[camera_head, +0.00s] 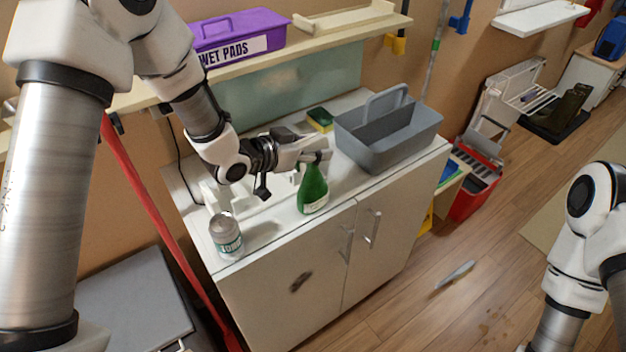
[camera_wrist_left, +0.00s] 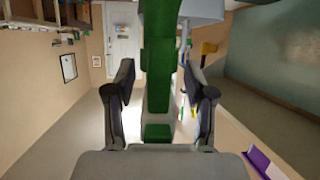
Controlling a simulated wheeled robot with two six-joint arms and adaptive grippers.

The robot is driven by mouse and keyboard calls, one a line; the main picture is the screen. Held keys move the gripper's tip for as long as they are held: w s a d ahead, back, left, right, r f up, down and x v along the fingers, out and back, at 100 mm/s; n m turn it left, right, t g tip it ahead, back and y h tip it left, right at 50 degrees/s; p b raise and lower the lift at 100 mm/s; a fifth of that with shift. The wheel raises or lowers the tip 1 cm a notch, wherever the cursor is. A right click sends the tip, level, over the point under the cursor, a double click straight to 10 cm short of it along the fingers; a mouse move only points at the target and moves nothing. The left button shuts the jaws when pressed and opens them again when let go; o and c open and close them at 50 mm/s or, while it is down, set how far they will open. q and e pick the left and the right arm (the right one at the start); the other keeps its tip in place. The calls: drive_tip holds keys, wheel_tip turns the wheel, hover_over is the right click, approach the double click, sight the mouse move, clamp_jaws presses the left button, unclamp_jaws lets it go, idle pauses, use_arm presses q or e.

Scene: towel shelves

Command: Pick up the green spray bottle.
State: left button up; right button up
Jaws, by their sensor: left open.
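The green spray bottle (camera_head: 313,190) stands upright on the white cabinet top, near its front edge. My left gripper (camera_head: 318,157) is at the upper part of the bottle and hides much of its spray head in the head view. In the left wrist view, the green bottle (camera_wrist_left: 159,70) shows between the two fingers of the open gripper, with a visible gap on each side. My right arm shows at the right edge of the head view, but its gripper is out of the picture.
A grey caddy (camera_head: 400,145) stands right of the bottle, and a green-yellow sponge (camera_head: 320,119) lies behind it. A labelled can (camera_head: 226,237) stands front left on the cabinet (camera_head: 285,270). A shelf (camera_head: 340,38) above holds a purple box (camera_head: 238,36).

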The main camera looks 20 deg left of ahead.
use_arm(q)
drive_tip(key=shift+s+a+r, duration=0.1)
drive_tip(key=shift+s, duration=0.15)
drive_tip(key=shift+s+r, duration=0.2)
drive_tip(key=shift+s, duration=0.1)
drive_tip(key=c, duration=0.4)
drive_tip(key=shift+s+r, duration=0.1)
drive_tip(key=shift+s, duration=0.05)
drive_tip(key=c, duration=0.6)
drive_tip(key=shift+w, duration=0.25)
clamp_jaws()
